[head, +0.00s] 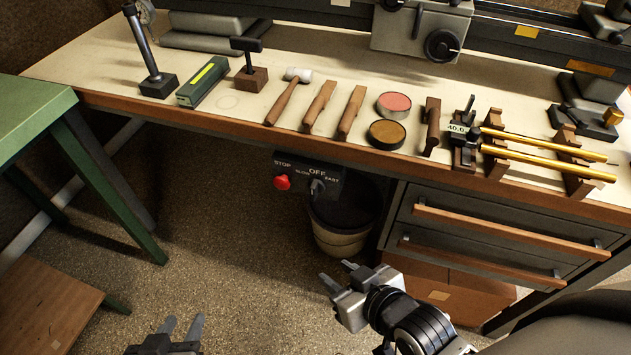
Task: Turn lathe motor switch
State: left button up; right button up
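The lathe motor switch is a dark knob (318,187) on a black panel (297,170) under the bench's front edge. The panel reads STOP, SLOW, OFF and FAST. The knob's tip seems to point up near OFF, but it is too small to be sure. A red stop button (282,182) sits left of the knob. My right gripper (339,272) is open and empty, apart from the switch and below it in the picture. My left gripper (181,326) is open and empty at the bottom edge, far below and left of the panel.
The wooden bench (225,104) holds hand tools, tins and brass tubes (550,145) above the panel. A bucket (341,240) stands behind and below the switch. Drawers (500,230) with wooden handles are to the right. A green table (30,120) stands left. Floor between is clear.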

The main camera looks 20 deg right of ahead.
aim_at(317, 187)
jog(key=z, duration=2.45)
jog(key=k, duration=1.75)
jog(key=u, duration=1.7)
jog(key=i, duration=0.95)
jog(key=z, duration=0.05)
